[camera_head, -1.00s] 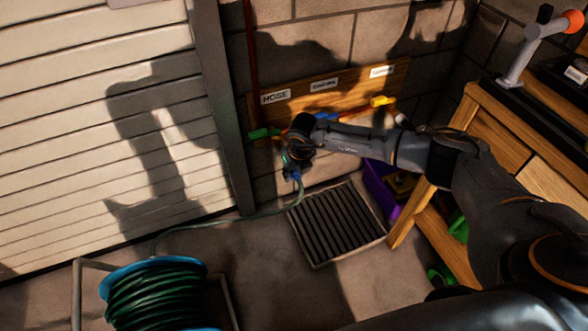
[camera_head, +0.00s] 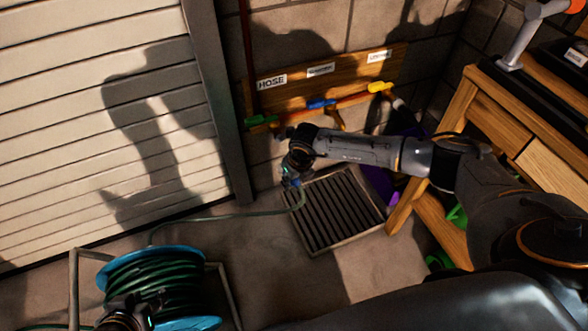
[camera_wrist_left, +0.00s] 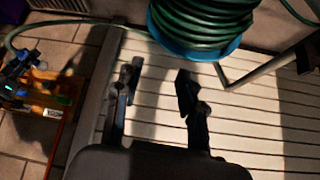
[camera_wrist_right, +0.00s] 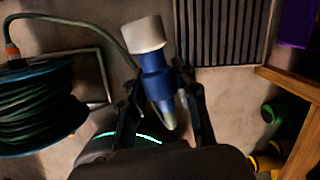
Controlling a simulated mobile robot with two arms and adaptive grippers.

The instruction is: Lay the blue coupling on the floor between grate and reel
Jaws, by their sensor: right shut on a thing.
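The blue coupling (camera_wrist_right: 155,75) has a white collar and is held between the fingers of my right gripper (camera_wrist_right: 160,90). In the head view my right gripper (camera_head: 292,178) hangs by the upper left edge of the floor grate (camera_head: 333,212), and the coupling is hard to make out there. The green hose (camera_head: 235,214) runs from the reel (camera_head: 150,285) to the gripper. The reel has blue flanges and stands at lower left. My left gripper (camera_wrist_left: 158,85) is open and empty; the reel shows above it in the left wrist view. In the head view it is partly cut off.
A wall board (camera_head: 290,92) with labels carries coloured fittings (camera_head: 322,104) behind the right arm. A wooden bench (camera_head: 425,170) stands at right, with a purple bin (camera_head: 378,186) beside the grate. Bare floor (camera_head: 265,255) lies between grate and reel.

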